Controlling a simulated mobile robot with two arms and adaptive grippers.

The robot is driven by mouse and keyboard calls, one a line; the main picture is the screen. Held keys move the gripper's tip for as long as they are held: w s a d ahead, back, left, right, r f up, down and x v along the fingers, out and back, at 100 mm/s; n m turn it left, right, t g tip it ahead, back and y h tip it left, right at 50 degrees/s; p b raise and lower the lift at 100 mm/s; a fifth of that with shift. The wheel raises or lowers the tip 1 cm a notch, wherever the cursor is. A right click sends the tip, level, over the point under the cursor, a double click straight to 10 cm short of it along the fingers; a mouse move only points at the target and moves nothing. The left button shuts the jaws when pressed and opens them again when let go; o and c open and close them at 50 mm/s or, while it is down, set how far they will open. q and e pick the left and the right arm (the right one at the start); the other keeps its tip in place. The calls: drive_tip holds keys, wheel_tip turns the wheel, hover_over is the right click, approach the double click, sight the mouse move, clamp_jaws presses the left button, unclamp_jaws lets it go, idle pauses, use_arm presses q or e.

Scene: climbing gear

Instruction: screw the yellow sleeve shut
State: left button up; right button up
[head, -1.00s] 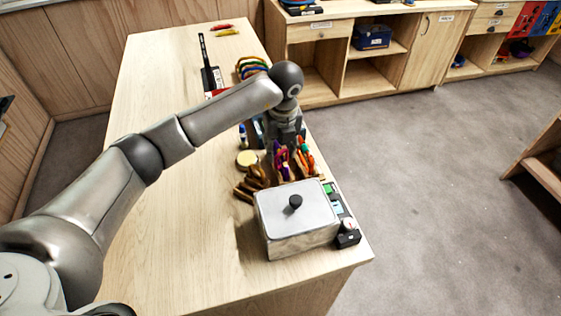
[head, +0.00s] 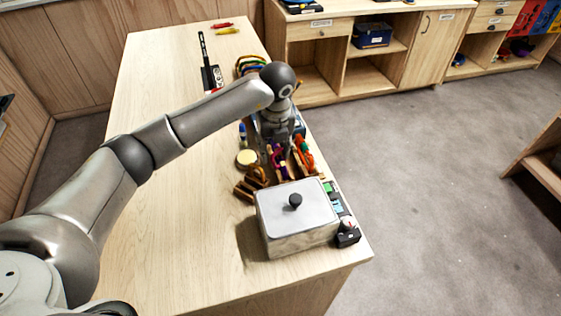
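My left arm reaches across the wooden table (head: 165,215), and my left gripper (head: 285,145) points down at the table's right side. It is over or just behind a cluster of small gear with a purple piece (head: 279,163) and an orange-red piece (head: 303,152). The fingers are small and partly hidden by my wrist, so I cannot tell whether they are open or hold anything. I cannot make out the yellow sleeve. My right gripper is not in view.
A metal box with a black-knobbed lid (head: 296,216) stands in front of the gear. Brown wooden pieces (head: 250,186) and a round cream disc (head: 246,158) lie to the left. Coloured arcs (head: 249,66) stand farther back. The table's left half is mostly clear.

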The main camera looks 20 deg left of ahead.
use_arm(q)
drive_tip(key=shift+s+a, duration=0.2)
drive_tip(key=shift+a, duration=0.15)
drive_tip(key=shift+f, duration=0.1)
drive_tip(key=shift+s+f+b, duration=0.2)
drive_tip(key=shift+f+b, duration=0.8)
drive_tip(key=shift+f, duration=0.5)
drive_tip(key=shift+w+d+b, duration=0.3)
drive_tip(key=shift+w+b, duration=0.05)
drive_tip(key=shift+w, duration=0.1)
drive_tip(key=shift+w+d+r, duration=0.15)
drive_tip(key=shift+w+d, duration=0.2)
drive_tip(key=shift+d, duration=0.3)
